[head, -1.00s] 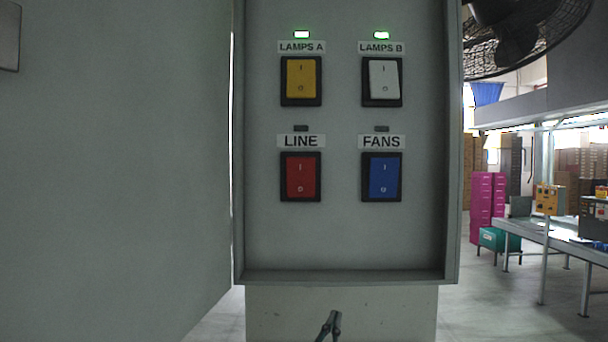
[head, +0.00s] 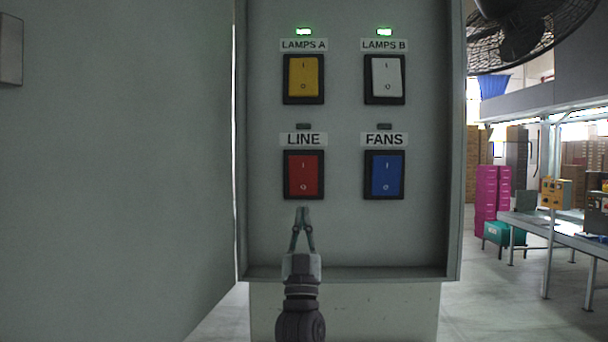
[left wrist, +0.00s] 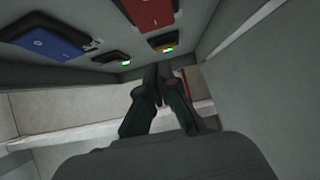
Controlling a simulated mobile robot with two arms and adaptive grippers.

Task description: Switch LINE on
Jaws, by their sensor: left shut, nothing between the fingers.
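The red LINE switch (head: 303,175) sits in the lower left of the switch panel (head: 345,235), under its LINE label (head: 303,139). The small lamp above that label (head: 303,126) is dark. My left gripper (head: 303,210) is shut and empty, its tips pointing up just below the red switch in the head view. Whether the tips touch the panel cannot be told. In the left wrist view the red switch (left wrist: 152,12) is at the top, beyond the shut fingers (left wrist: 158,75). My right gripper is not in view.
The yellow LAMPS A switch (head: 303,78) and white LAMPS B switch (head: 384,78) are above, with green lamps lit. The blue FANS switch (head: 384,175) is at right, its lamp dark. The box has a raised rim; a grey door (head: 120,170) stands at left.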

